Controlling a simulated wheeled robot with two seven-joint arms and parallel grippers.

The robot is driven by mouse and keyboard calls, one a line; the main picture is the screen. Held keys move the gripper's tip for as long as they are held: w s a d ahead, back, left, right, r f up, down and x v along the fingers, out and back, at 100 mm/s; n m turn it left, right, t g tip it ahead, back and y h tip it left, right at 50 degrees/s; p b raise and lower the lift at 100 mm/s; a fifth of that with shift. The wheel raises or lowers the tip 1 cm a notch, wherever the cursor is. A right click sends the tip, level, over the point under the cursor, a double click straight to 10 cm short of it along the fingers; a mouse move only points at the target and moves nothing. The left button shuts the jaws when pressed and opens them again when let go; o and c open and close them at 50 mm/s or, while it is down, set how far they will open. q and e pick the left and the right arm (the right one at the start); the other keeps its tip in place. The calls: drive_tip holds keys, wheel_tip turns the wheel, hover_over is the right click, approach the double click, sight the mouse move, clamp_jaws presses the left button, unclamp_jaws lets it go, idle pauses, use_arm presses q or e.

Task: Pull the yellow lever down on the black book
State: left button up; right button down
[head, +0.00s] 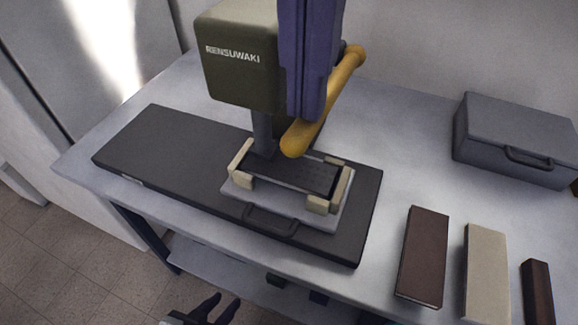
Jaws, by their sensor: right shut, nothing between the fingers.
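A stamping press (240,62) with an olive head marked RENSUWAKI stands over the table. Its yellow lever (327,98) slants from the upper right down to a rounded end at the front, beside the purple column (310,60). My left gripper (218,309) is at the bottom edge, open and empty, well below and apart from the lever. My right gripper is not visible.
A grey case (518,135) stands at the back right of the table (395,130). A brown block (423,256), a beige block (486,272) and a dark red-brown block (537,292) lie at the front right. Clear tabletop separates the press from the case.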

sight(307, 137)
drive_tip(key=shift+f+b, duration=0.45)
drive_tip(key=shift+f, duration=0.65)
drive_tip(key=shift+w+f+b, duration=0.1)
drive_tip(key=shift+f+b, duration=0.55)
drive_tip(key=shift+f, duration=0.3)
drive_tip(key=shift+d+f+b, duration=0.1)
drive_tip(key=shift+f+b, duration=0.45)
drive_tip(key=shift+f, duration=0.45)
